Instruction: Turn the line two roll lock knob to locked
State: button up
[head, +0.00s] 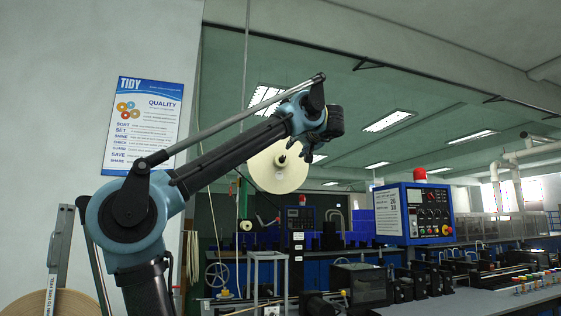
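A large cream tape roll (268,178) hangs upright behind my gripper, in the middle of the head view. A small dark hub (281,160) shows at its centre; I cannot tell whether this is the line two roll lock knob or how it is set. My gripper (309,155) is raised at the end of my arm, with its dark fingers pointing down beside the roll's upper right. It overlaps the roll's edge in the picture; contact cannot be judged. The fingers are too small and dark to show whether they are open or shut.
A blue control box (414,213) with a red lamp (420,175) stands to the right above the machine line. A grey worktop (470,301) lies at the lower right. A small frame stand (267,256) and a handwheel (217,275) stand below the roll. Another roll (62,303) is at the lower left.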

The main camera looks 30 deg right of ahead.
aim_at(283, 157)
jog(key=shift+x, duration=8.6)
jog(key=shift+d+r, duration=0.1)
grip_shut()
jog(key=shift+a, duration=0.2)
jog(key=shift+d, duration=0.15)
